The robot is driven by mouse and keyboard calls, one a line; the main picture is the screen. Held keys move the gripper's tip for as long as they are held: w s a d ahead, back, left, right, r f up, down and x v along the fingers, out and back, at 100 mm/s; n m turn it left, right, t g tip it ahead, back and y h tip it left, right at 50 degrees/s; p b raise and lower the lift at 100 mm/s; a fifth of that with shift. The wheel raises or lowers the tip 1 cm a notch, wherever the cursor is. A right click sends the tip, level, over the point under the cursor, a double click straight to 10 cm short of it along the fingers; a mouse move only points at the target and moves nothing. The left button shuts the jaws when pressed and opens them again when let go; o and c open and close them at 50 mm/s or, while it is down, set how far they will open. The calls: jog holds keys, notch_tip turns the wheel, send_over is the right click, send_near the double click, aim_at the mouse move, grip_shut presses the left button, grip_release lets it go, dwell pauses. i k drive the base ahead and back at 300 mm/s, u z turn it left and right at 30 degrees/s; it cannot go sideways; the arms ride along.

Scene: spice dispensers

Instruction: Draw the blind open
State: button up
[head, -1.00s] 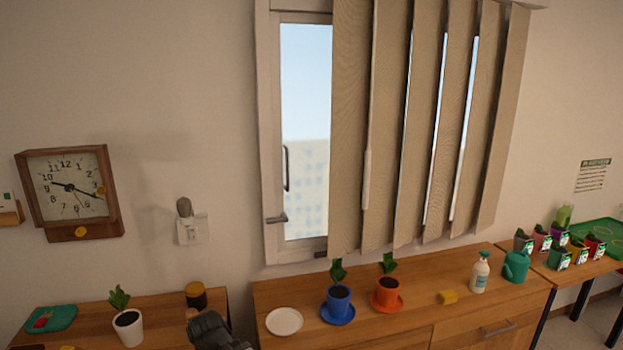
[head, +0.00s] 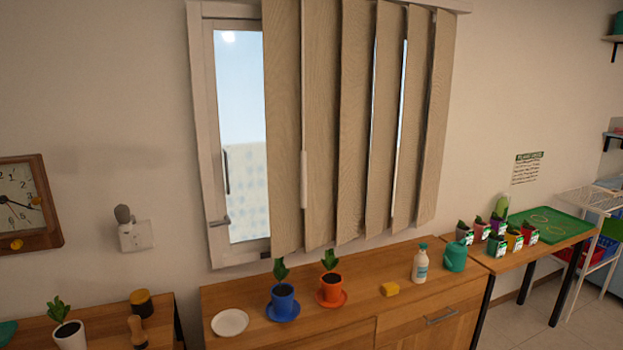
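The blind (head: 354,130) is a set of several wide beige vertical slats hanging in front of the window. The slats cover the middle and right of the window, with narrow gaps of light between some of them. A strip of glass at the left of the window (head: 239,110) is uncovered, with its frame handle low on the left. A pale wand (head: 304,180) hangs in front of the slats, left of the middle. My gripper is not in view.
A side table with a green tray (head: 549,226) stands at right.

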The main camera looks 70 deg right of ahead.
aim_at(283, 21)
jog(key=z, duration=0.05)
jog(key=k, duration=1.05)
jog(key=z, duration=0.8)
jog(key=i, duration=0.9)
jog(key=u, duration=0.05)
